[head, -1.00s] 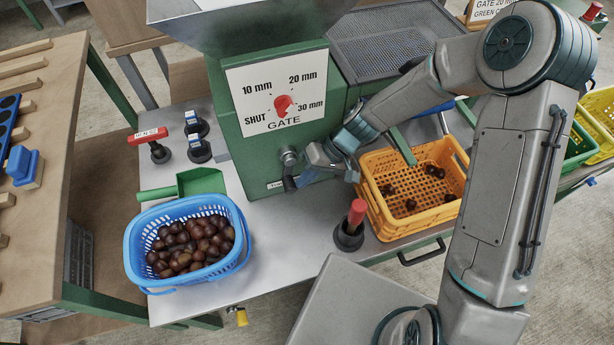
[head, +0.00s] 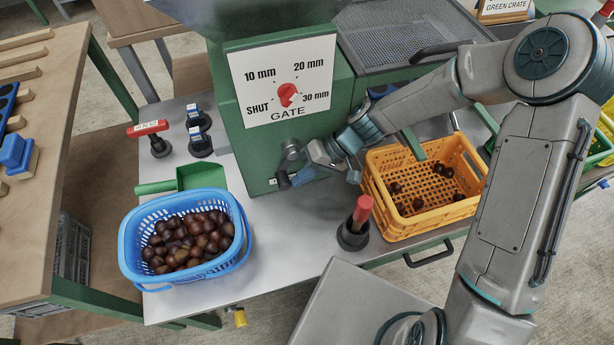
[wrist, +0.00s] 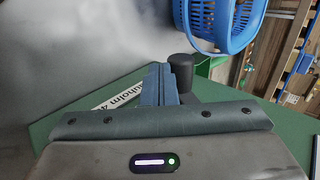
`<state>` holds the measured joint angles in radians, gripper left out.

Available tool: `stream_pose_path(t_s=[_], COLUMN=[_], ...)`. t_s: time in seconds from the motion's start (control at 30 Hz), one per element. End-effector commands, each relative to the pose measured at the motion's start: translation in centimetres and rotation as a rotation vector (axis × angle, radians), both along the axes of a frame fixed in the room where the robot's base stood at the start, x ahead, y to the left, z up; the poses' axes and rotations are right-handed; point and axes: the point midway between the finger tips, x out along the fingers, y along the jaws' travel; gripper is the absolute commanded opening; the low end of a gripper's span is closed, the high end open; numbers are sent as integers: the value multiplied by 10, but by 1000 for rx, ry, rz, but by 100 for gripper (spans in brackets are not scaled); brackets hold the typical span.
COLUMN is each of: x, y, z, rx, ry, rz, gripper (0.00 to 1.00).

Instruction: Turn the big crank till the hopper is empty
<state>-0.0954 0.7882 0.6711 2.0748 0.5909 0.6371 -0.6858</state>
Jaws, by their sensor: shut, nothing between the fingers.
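The green machine (head: 240,128) stands on the metal table with a hopper (head: 260,12) at its top edge. The hopper's inside is out of view. On its front, low down, is a crank with a grey hub (head: 291,150) and a dark handle (head: 283,181). My gripper (head: 302,177) is shut and empty, close to the right of this handle. In the wrist view its blue fingers (wrist: 160,86) are together, and the black handle (wrist: 183,70) stands just beside them; I cannot tell whether they touch.
A blue basket (head: 190,276) full of chestnuts stands at the left, with a green scoop (head: 200,177) behind it. An orange crate (head: 420,229) holds several chestnuts. The gate dial (head: 287,94) is above the crank.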

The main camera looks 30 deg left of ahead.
Motion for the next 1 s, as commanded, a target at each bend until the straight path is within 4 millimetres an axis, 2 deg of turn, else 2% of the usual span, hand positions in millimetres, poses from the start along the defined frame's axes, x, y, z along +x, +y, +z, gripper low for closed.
stream_pose_path(t_s=[0.17,0.37,1.0], x=[-5,-10,-15], y=[5,10,15], z=[-3,-2,2], rx=[3,104,99], ry=[1,105,97], rz=[-1,-5,0], gripper=[0,0,0])
